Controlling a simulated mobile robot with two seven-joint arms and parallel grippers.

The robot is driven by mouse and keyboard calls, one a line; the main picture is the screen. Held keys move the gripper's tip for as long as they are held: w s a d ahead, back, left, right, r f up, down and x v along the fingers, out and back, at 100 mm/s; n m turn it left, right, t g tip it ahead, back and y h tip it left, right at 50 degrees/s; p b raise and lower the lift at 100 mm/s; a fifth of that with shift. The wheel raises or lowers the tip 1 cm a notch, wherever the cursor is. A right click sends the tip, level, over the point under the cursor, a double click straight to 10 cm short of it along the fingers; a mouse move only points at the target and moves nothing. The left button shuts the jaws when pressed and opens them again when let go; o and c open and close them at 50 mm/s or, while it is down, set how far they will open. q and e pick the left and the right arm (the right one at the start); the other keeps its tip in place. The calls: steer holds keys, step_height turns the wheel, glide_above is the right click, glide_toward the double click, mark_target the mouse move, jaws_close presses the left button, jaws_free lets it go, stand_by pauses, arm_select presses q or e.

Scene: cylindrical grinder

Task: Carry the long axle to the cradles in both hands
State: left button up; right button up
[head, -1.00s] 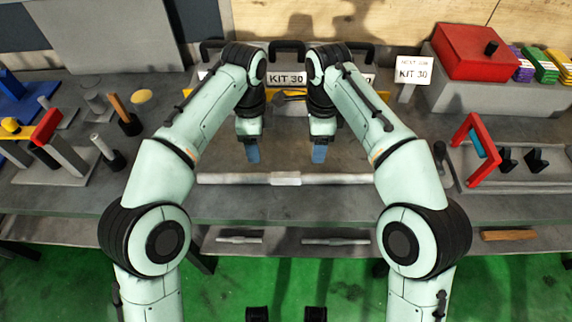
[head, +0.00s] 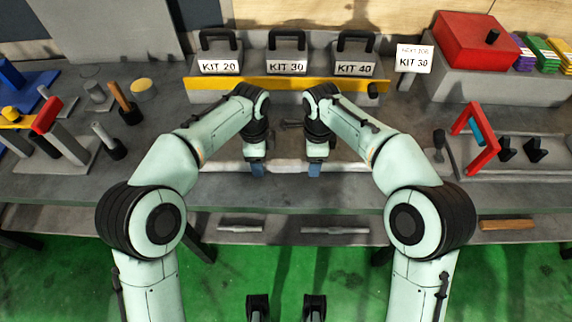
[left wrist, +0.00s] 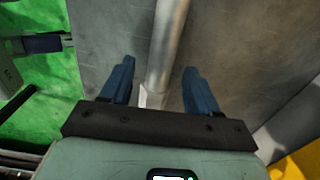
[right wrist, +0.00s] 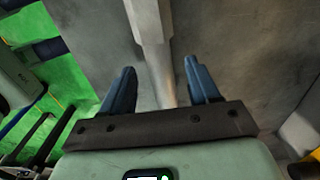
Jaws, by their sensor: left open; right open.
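The long axle (head: 349,167) lies crosswise on the workbench, pale grey with a thicker middle. My left gripper (head: 257,172) and my right gripper (head: 314,172) are over it, either side of its middle. In the left wrist view, the axle (left wrist: 168,45) runs between the open blue fingers (left wrist: 160,85). In the right wrist view, its thick part (right wrist: 150,20) and thinner shaft run between the open fingers (right wrist: 160,85). I cannot tell whether the fingers touch it. Two black notched blocks (head: 505,150) on a grey plate at the right look like the cradles.
Boxes labelled KIT 20 (head: 220,67), KIT 30 (head: 287,67) and KIT 40 (head: 355,69) stand behind a yellow-edged ledge. A red frame (head: 475,138) stands before the black blocks. Several tools and blocks crowd the left. Shafts (head: 335,230) lie on the lower shelf.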

arm_select(q)
steer(key=shift+f, duration=1)
arm_select(e)
steer(key=shift+f, duration=1.05)
arm_select(q)
jaws_close()
arm_select(e)
jaws_close()
arm_select(q)
steer(key=shift+w+r, duration=0.15)
steer(key=shift+r, duration=0.1)
arm_select(e)
steer(key=shift+w+r, duration=0.2)
steer(key=shift+r, duration=0.05)
